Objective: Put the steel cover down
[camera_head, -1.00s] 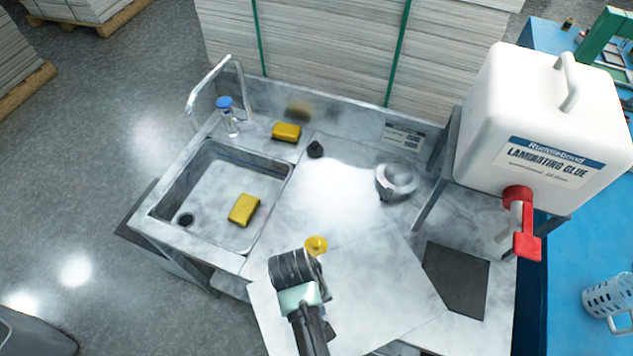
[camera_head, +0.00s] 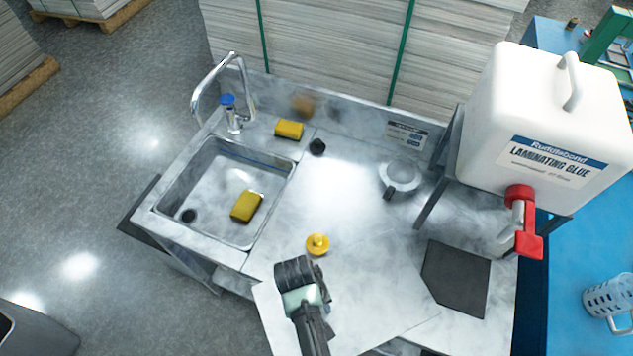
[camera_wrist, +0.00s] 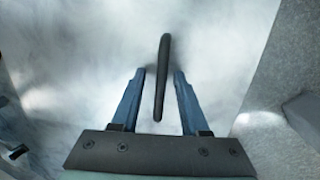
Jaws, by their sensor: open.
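The steel cover is a pale flat sheet (camera_head: 272,312) at the bottom of the head view, at the front of the steel counter. Its left corner overhangs the counter's front edge, and its upper boundary is hard to tell from the counter. In the wrist view its pale surface (camera_wrist: 215,50) fills the middle. A dark bar handle (camera_wrist: 163,62) stands out between the blue fingers of my gripper (camera_wrist: 160,73). The fingers are open, one on each side of the handle, with gaps visible. In the head view my gripper (camera_head: 296,273) is over the cover, its fingertips hidden.
A yellow knob-like piece (camera_head: 317,243) sits just beyond my gripper. The sink (camera_head: 210,185) with a yellow sponge (camera_head: 247,206) is at left. A white glue container (camera_head: 530,120) with a red tap stands at right, near a dark plate (camera_head: 456,278).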

